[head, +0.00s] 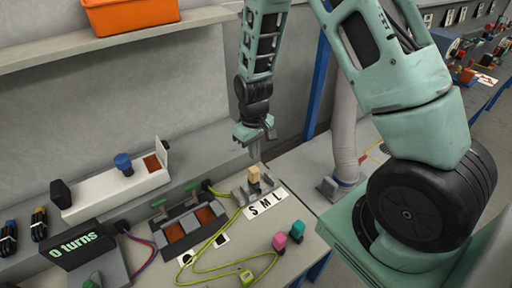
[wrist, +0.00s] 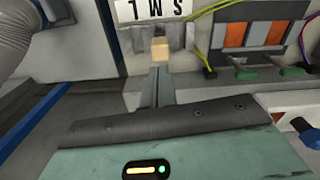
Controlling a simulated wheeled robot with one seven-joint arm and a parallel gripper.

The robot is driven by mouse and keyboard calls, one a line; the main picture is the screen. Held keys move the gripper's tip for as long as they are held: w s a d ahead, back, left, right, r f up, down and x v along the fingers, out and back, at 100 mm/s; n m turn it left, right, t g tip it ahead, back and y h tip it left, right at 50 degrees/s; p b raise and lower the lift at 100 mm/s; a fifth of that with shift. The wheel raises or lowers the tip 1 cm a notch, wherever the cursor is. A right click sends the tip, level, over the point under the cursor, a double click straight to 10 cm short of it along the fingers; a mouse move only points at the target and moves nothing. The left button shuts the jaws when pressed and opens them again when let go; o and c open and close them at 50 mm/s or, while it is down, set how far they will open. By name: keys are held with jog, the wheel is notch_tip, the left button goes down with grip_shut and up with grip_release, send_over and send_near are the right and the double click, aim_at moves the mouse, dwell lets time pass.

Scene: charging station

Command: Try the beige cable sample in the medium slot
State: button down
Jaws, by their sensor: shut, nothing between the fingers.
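The beige cable sample (head: 254,174) stands upright in the grey slot block (head: 240,192), behind the white label strip (head: 278,197) reading S M L. In the wrist view the beige sample (wrist: 160,49) lines up with the letter M, so it appears to be in the medium slot; its lower part is hidden. My gripper (head: 255,154) is shut and empty, pointing down just above and behind the sample. In the wrist view my shut fingers (wrist: 157,85) show close to the sample, apart from it as far as I can tell.
Pink (head: 279,241) and teal (head: 296,231) samples stand at the front right of the bench. A yellow-green cable (head: 228,268) loops in front of the slot block. A panel with green handles (head: 187,228) is to the left, beside a "0 turns" display (head: 82,246).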

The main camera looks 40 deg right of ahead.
aim_at(254, 169)
jog(key=shift+f+b, duration=1.8)
jog(key=shift+f, duration=0.75)
jog(key=shift+f, duration=0.35)
jog(key=shift+r, duration=0.15)
jog(key=shift+r+p, duration=1.1)
jog(key=shift+r, duration=0.35)
notch_tip(254, 169, up, 17)
jog(key=b, duration=0.2)
jog(key=shift+b, duration=0.4)
jog(key=s+a+n, duration=0.2)
jog(key=s+a, duration=0.5)
jog(key=a, duration=0.4)
jog(key=s+a+f+n, duration=0.1)
jog(key=s+a+n, duration=0.3)
jog(key=s, duration=1.2)
jog(key=a+b, duration=0.1)
jog(key=a, duration=0.3)
jog(key=shift+f+y, duration=0.15)
jog(key=shift+y, duration=0.15)
